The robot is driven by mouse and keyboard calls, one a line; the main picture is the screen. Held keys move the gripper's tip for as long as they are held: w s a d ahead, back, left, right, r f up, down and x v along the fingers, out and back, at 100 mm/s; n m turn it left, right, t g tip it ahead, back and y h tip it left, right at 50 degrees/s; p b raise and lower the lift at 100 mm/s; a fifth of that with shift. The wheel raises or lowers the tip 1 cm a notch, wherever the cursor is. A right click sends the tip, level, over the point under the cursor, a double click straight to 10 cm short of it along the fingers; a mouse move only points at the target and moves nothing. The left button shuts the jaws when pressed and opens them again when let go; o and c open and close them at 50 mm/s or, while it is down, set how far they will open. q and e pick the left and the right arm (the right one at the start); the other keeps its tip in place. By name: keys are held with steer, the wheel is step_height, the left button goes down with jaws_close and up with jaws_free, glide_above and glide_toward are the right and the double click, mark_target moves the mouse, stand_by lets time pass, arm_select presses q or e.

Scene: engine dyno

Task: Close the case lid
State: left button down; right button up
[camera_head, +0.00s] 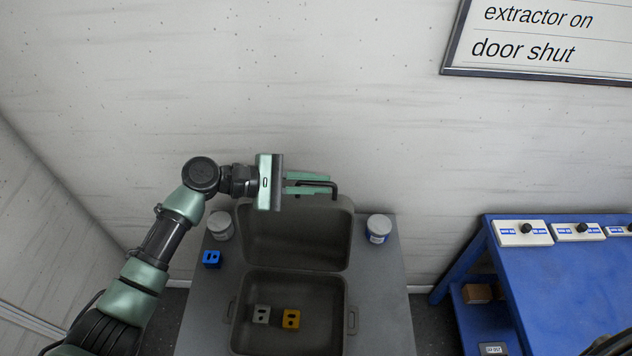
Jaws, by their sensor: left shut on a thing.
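The grey case (349,320) sits on a grey table with its lid (297,237) raised open toward the wall. The lid leans up behind the base, with its hollow inner side facing me. My left gripper (312,183) is at the lid's top edge, its fingers pointing right. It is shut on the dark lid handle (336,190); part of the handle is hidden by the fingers. Inside the case base lie a grey block (261,314) and a yellow-orange block (291,319), each with dark holes. My right gripper is not in view.
A blue block (211,259) and a white jar (220,226) stand on the grey table (384,300) left of the case. A blue-labelled jar (378,229) stands right of the lid. A blue bench (545,270) with switch boxes is farther right. The wall is close behind.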

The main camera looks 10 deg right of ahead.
arm_select(q)
steer(key=shift+s+r, duration=0.1)
stand_by(0.7)
steer(key=shift+s, duration=0.15)
steer(key=s+a+m+t+h+b, duration=0.1)
steer(key=s+a+m+b, duration=0.1)
steer(key=s, duration=0.5)
steer(key=s+a+m+h+b, duration=0.1)
steer(key=s+a+m+b, duration=0.1)
steer(key=s, duration=0.5)
steer(key=shift+s+r+m+t, duration=0.25)
steer(key=shift+r+m+t, duration=0.15)
steer(key=shift+m, duration=0.3)
